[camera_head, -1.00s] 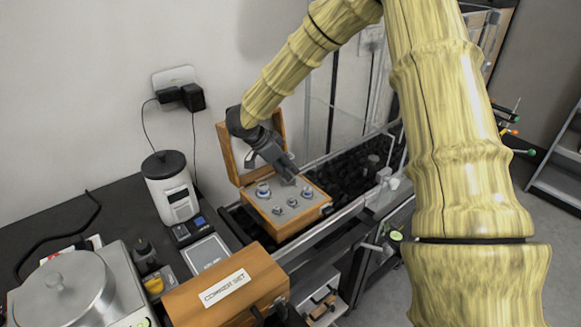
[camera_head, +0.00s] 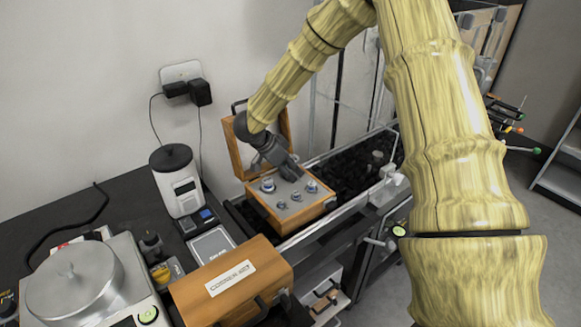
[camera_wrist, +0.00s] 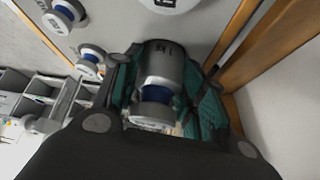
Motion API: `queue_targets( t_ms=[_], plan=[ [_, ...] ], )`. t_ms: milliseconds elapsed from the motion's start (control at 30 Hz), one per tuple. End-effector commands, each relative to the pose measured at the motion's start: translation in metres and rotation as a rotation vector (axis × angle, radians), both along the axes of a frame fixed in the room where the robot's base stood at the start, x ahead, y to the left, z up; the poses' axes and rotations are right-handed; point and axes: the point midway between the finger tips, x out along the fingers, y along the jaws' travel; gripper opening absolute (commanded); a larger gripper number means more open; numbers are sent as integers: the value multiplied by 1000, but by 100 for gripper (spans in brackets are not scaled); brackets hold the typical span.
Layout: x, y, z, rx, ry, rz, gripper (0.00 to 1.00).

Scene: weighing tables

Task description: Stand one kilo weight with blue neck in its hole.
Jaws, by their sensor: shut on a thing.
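The one kilo weight (camera_wrist: 162,65) is a grey metal cylinder marked "1 kg", with a blue neck (camera_wrist: 157,93) and a pale knob, in the wrist view. My gripper (camera_wrist: 165,95) is shut on it, with green-lined fingers on both sides. In the head view my gripper (camera_head: 290,172) is over the rear part of the open wooden weight box (camera_head: 283,226); there the held weight is hidden. Whether its base touches the grey panel cannot be told. The hole for it is not visible.
Several other weights stand in the box's panel, among them a blue-necked one (camera_head: 268,186) and another (camera_head: 312,187). The raised lid (camera_head: 233,150) is behind. A closed wooden case (camera_head: 235,290) and a white device (camera_head: 178,190) stand to the left.

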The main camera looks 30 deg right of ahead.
Motion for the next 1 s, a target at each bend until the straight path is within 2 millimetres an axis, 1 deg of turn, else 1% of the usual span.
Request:
queue_targets(
  t_ms=[33, 267, 300, 367, 400, 1000],
  plan=[
    [-8, 0, -15, 8, 18, -2, 0],
    [-9, 0, -20, 11, 20, -3, 0],
    [-10, 0, -21, 11, 21, -4, 45],
    [-10, 0, -22, 12, 21, -4, 56],
    [-10, 0, -22, 12, 20, -3, 63],
    [-6, 0, -14, 6, 14, -2, 63]
  ],
)
